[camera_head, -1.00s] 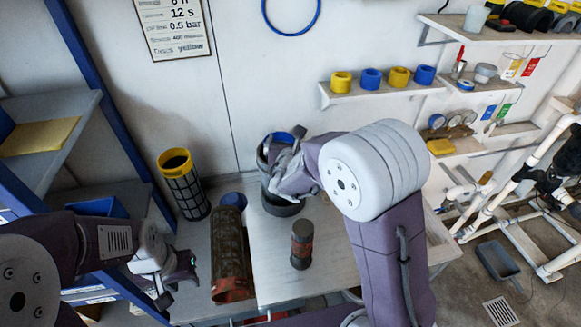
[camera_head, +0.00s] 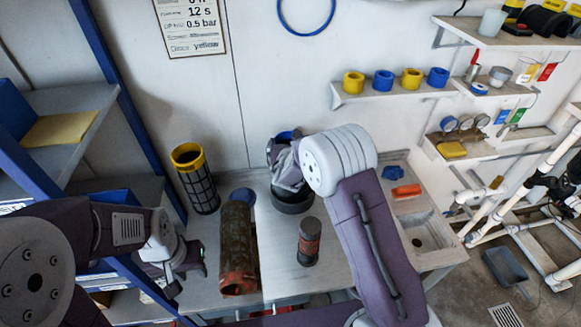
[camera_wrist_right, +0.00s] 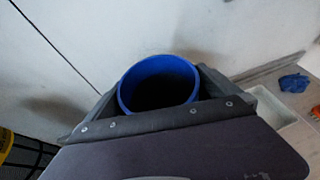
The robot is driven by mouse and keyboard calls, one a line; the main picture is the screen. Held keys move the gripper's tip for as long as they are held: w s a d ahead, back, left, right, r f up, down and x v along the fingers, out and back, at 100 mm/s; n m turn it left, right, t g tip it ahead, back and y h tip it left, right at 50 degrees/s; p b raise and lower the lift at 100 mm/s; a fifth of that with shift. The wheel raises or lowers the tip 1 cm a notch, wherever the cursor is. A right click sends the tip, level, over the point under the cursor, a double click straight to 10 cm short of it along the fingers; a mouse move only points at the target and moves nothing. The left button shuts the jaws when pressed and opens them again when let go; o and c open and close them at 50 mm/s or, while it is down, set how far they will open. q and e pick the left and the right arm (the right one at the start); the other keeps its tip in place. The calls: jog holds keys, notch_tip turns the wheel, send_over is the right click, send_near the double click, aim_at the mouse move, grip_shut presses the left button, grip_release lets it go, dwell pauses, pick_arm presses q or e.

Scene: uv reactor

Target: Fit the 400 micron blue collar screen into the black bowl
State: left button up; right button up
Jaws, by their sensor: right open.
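The blue collar screen (camera_head: 285,135) stands upright in the black bowl (camera_head: 293,207) on the bench, mostly hidden behind my right gripper; how deep it sits cannot be seen. My right gripper (camera_head: 280,152) is open, with its jaws on either side of the screen near the top. In the right wrist view the screen's blue collar (camera_wrist_right: 150,66) shows between the open jaws (camera_wrist_right: 160,95), its inside dark. My left gripper (camera_head: 188,277) hangs low at the left, away from the bowl; its jaws are too unclear to read.
A yellow-collared screen (camera_head: 196,180) stands at the back left. A brown rusty cylinder (camera_head: 238,245) lies on the bench, and a dark red-banded cylinder (camera_head: 309,241) stands before the bowl. A sink (camera_head: 425,235) is at the right. Blue and yellow collars line a wall shelf (camera_head: 395,92).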

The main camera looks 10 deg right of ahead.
jog(key=shift+w+f, duration=0.2)
jog(key=shift+f, duration=0.05)
jog(key=shift+s+r, duration=0.1)
jog(key=c, duration=1.8)
